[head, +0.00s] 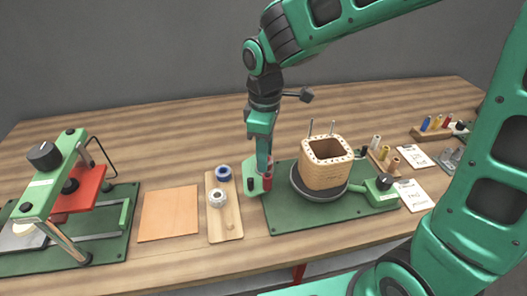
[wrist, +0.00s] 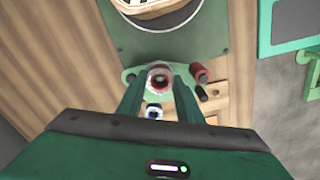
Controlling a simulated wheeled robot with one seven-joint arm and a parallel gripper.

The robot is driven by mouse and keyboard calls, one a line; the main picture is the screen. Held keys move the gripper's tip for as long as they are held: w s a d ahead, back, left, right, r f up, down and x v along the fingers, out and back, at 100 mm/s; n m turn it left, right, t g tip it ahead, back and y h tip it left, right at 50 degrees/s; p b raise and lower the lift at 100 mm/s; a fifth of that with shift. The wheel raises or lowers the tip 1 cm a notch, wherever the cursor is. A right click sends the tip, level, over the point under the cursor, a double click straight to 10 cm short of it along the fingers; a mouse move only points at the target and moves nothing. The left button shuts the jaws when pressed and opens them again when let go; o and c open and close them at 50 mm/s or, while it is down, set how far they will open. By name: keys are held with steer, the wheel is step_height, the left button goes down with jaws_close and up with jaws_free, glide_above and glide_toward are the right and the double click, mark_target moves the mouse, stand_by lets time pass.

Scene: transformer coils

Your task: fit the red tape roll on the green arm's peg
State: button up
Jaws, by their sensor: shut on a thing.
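The red tape roll (wrist: 160,77) is between the fingertips of my gripper (wrist: 160,84) in the wrist view, its pale hollow core facing the camera. My gripper (head: 264,172) is shut on it, pointing down over the green arm (head: 253,192) in the head view. The green arm also shows around the roll in the wrist view (wrist: 130,75). A dark upright post (head: 251,184) stands on the arm left of my fingers. The peg itself is not clearly seen, and I cannot tell whether the roll is around it.
A wooden board (head: 226,222) left of the arm holds a blue roll (head: 222,173) and a white roll (head: 217,198). Right of my gripper, a square wooden coil form (head: 326,168) stands on a round turntable. A red cylinder (wrist: 199,75) is beside the held roll in the wrist view.

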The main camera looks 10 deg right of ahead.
steer(key=shift+f, duration=0.2)
steer(key=o, duration=1.5)
steer(key=shift+r, duration=0.1)
steer(key=shift+r, duration=2.45)
